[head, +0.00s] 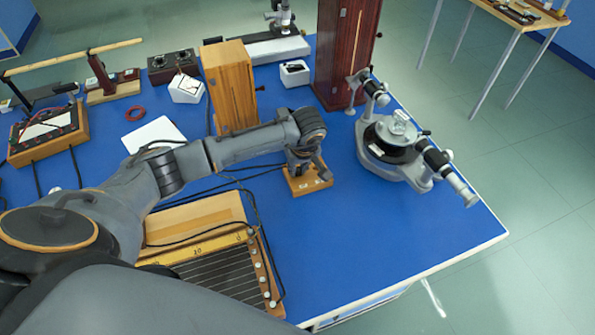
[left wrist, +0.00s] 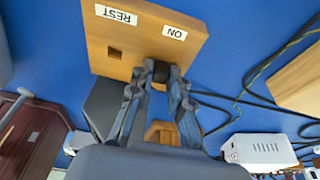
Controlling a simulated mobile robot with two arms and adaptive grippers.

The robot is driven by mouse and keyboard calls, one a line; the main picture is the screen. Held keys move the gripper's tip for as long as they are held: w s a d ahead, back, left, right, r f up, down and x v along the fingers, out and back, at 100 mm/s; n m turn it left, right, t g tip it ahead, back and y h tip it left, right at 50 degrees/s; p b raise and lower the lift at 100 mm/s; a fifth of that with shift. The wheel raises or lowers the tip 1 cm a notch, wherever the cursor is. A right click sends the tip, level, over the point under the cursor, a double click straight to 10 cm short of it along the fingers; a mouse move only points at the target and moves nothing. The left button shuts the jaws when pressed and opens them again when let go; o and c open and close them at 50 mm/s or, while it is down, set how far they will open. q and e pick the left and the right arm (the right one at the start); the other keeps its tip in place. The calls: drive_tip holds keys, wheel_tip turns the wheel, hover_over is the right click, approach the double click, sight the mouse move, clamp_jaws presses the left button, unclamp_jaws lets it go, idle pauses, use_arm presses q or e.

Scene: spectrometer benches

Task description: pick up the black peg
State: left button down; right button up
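A wooden block (head: 312,184) lies on the blue table below my left gripper (head: 306,164). In the left wrist view the block (left wrist: 107,32) carries the labels REST and ON. An empty square hole (left wrist: 115,53) is on the REST side. The black peg (left wrist: 161,70) stands at the ON side, between the tips of my left gripper (left wrist: 162,76). The fingertips close in on both sides of the peg and seem to touch it. The peg's lower end is hidden. In the head view the wrist and fingers hide the peg. My right gripper is not in view.
A grey spectrometer (head: 393,149) stands right of the block. A light wooden box (head: 229,80) and a dark wooden cabinet (head: 346,45) stand behind. A wooden board with wires (head: 200,215) lies to the left. Black cables run near the block. The table's front right is clear.

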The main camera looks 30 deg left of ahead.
sight(298, 171)
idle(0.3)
use_arm(q)
drive_tip(key=shift+r+b, duration=0.5)
drive_tip(key=shift+r, duration=0.05)
drive_tip(key=b+v, duration=0.1)
drive_tip(key=v, duration=0.1)
drive_tip(key=shift+a+r, duration=0.1)
drive_tip(key=shift+r, duration=0.2)
drive_tip(key=s+d+r+b, duration=0.2)
drive_tip(key=s+d+r, duration=0.2)
drive_tip(key=s+r, duration=0.8)
drive_tip(key=shift+s+r, duration=0.25)
drive_tip(key=shift+s, duration=0.2)
